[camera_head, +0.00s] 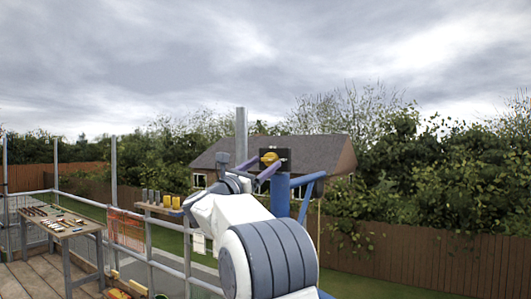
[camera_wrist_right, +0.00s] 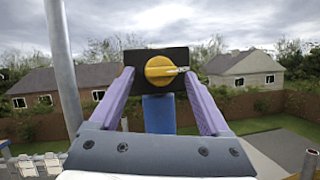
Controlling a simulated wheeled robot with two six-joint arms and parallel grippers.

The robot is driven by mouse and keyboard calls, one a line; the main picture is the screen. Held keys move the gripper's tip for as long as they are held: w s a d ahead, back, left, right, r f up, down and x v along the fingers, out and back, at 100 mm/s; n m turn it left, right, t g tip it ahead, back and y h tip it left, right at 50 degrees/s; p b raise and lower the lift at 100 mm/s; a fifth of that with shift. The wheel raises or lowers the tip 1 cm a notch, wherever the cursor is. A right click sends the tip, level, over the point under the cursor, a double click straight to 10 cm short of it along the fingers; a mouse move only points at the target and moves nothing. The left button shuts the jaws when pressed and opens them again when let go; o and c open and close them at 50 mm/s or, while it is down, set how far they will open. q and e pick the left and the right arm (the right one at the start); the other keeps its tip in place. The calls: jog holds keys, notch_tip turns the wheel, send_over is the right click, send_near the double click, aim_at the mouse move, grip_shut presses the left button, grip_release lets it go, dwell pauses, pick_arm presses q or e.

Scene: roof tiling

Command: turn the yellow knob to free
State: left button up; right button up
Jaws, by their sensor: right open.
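The yellow knob (camera_wrist_right: 160,70) is round and sits on the front of a black box (camera_wrist_right: 142,54) in the right wrist view. A pale pointer on the knob points to the right. The box is on top of a blue post (camera_wrist_right: 158,114). In the head view the knob (camera_head: 269,158) shows small, beyond my right arm. My right gripper (camera_wrist_right: 157,76) is open. Its two purple fingers stand to the left and right of the knob, and I cannot tell whether they touch it. The left gripper is not in view.
A grey upright pole (camera_wrist_right: 64,70) stands left of the box. A workbench (camera_head: 60,229) with small items is at the far left. Metal guard rails (camera_head: 160,266) and a shelf with several grey and yellow cylinders (camera_head: 171,201) lie left of my right arm.

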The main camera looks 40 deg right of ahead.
jog(key=shift+w+d+r, duration=0.2)
jog(key=shift+d+r, duration=0.05)
jog(key=shift+d, duration=0.4)
